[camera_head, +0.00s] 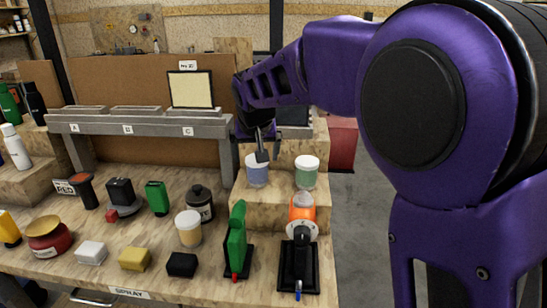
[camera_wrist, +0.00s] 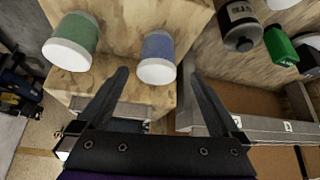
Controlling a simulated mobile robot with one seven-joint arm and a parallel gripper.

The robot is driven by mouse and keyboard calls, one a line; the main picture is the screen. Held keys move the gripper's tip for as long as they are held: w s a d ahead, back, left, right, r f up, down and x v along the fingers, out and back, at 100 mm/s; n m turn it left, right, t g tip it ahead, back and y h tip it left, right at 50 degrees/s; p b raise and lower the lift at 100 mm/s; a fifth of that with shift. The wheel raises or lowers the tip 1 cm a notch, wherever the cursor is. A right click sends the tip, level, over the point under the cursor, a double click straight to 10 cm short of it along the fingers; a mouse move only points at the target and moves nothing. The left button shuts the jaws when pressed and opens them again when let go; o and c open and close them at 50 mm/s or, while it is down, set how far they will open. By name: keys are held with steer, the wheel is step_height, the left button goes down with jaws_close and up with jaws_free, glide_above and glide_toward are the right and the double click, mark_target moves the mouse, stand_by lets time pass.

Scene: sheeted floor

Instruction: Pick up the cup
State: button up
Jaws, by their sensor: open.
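A blue cup with a white top (camera_head: 257,171) stands on a raised wooden block. In the wrist view the blue cup (camera_wrist: 158,50) appears between the tips of my open fingers, which hold nothing. My gripper (camera_head: 262,148) points down just above it in the head view, its fingertips overlapping the cup's top; the wrist view also shows my gripper (camera_wrist: 158,72). A similar green cup (camera_head: 306,173) stands to its right on the same block, and shows at left in the wrist view (camera_wrist: 75,38). A beige cup (camera_head: 189,230) stands lower on the bench.
An orange container (camera_head: 302,212), a green spray bottle (camera_head: 237,242) and a dark bottle (camera_head: 200,203) stand near the block. A grey rack (camera_head: 140,122) lies behind at left. The wooden block (camera_head: 275,213) has some bare surface around the cups.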

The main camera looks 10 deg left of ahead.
mark_target(257, 169)
steer(key=x, duration=0.5)
steer(key=shift+w+b+x, duration=0.15)
steer(key=shift+b+x, duration=0.1)
steer(key=shift+x, duration=1.1)
steer(key=shift+w+b+x, duration=0.2)
steer(key=shift+x, duration=1.2)
steer(key=shift+d+r, duration=0.1)
steer(key=shift+r, duration=0.15)
steer(key=shift+c, duration=0.3)
